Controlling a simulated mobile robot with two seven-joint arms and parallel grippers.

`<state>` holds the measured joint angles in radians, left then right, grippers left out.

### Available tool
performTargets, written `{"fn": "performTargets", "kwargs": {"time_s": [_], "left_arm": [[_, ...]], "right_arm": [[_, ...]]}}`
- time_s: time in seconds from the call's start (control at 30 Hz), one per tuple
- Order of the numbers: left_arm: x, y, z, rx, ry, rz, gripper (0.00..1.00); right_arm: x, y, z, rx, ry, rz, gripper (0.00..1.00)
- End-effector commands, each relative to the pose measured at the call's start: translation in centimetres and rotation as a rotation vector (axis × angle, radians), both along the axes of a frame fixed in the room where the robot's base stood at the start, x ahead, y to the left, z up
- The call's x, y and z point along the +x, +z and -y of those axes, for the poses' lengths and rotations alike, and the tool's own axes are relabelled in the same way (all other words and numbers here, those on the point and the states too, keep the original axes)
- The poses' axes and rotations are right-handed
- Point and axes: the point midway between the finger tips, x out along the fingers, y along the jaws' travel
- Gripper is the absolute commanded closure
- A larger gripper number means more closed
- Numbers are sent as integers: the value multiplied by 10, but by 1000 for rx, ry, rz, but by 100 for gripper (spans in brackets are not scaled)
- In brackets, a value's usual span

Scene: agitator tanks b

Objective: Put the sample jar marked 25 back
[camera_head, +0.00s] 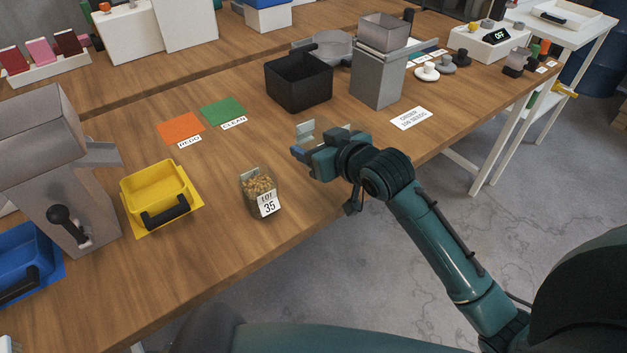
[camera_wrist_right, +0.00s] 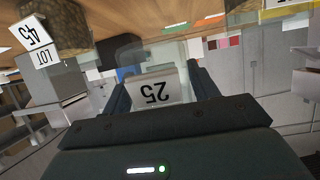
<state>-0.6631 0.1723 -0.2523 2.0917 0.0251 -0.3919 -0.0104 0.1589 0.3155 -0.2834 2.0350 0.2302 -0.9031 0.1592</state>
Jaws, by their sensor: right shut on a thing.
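The sample jar marked 25 (camera_wrist_right: 155,92) is between the fingers of my right gripper (camera_wrist_right: 155,85), its label upside down in the wrist view. In the head view my right gripper (camera_head: 303,143) is shut on it above the table's front part, and only a pale, clear part of the jar (camera_head: 306,130) shows. A seed-filled jar with a label reading LOT 35 (camera_head: 262,192) stands on the table to the left of the gripper. A seed-filled jar with a LOT label (camera_wrist_right: 62,25) shows at the wrist view's upper left. My left gripper is not in view.
An orange REDO mat (camera_head: 180,128) and a green CLEAN mat (camera_head: 223,111) lie behind. A black bin (camera_head: 300,82) and a grey hopper stand (camera_head: 378,80) are beyond the gripper. A yellow tray (camera_head: 160,188) is at left. Bare wood surrounds the LOT 35 jar.

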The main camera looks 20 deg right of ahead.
Motion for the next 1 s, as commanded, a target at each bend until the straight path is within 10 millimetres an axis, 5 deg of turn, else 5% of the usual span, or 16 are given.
{"fn": "performTargets", "kwargs": {"time_s": [0.2, 0.5, 1.0], "left_arm": [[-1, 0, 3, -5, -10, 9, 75], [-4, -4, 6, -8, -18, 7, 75], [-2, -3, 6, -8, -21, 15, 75]], "right_arm": [[26, 16, 3, -2, 43, -1, 100], [27, -34, 4, 0, 45, -5, 100], [27, -79, 3, 0, 46, 1, 100]]}}
